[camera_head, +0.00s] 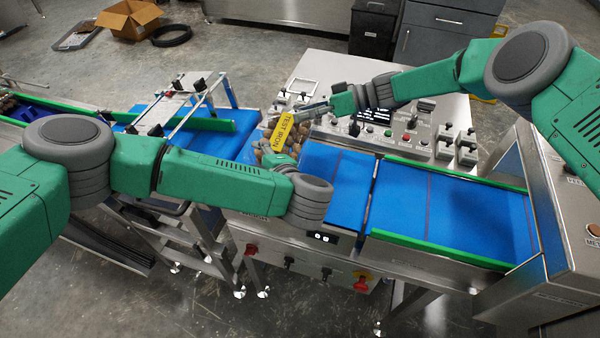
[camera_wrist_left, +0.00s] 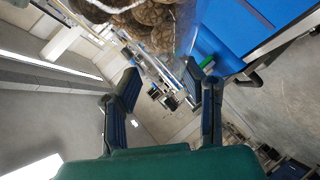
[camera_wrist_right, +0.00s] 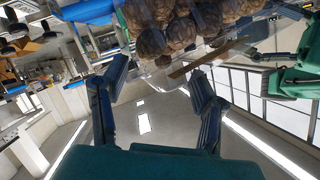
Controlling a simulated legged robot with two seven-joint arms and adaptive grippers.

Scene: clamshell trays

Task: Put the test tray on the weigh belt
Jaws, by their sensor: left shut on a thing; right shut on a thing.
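The test tray (camera_head: 276,150) is a clear clamshell of brown, round, rough items with a yellow "TEST" label. My left gripper (camera_wrist_left: 168,72) is shut on its near side; in the head view my forearm and wrist hide most of these fingers. My right gripper (camera_head: 308,112) is shut on its far side. The tray also fills the top of the left wrist view (camera_wrist_left: 150,22) and the right wrist view (camera_wrist_right: 200,30). In the head view the tray appears just left of the short blue weigh belt (camera_head: 338,172), beside the end of the left blue belt (camera_head: 215,143). Its height above them is unclear.
A longer blue belt (camera_head: 455,205) with green side rails continues right toward a steel housing (camera_head: 535,190). A control panel (camera_head: 400,110) with buttons stands behind the belts. A metal frame (camera_head: 185,100) spans the left belt. The weigh belt's surface is clear.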

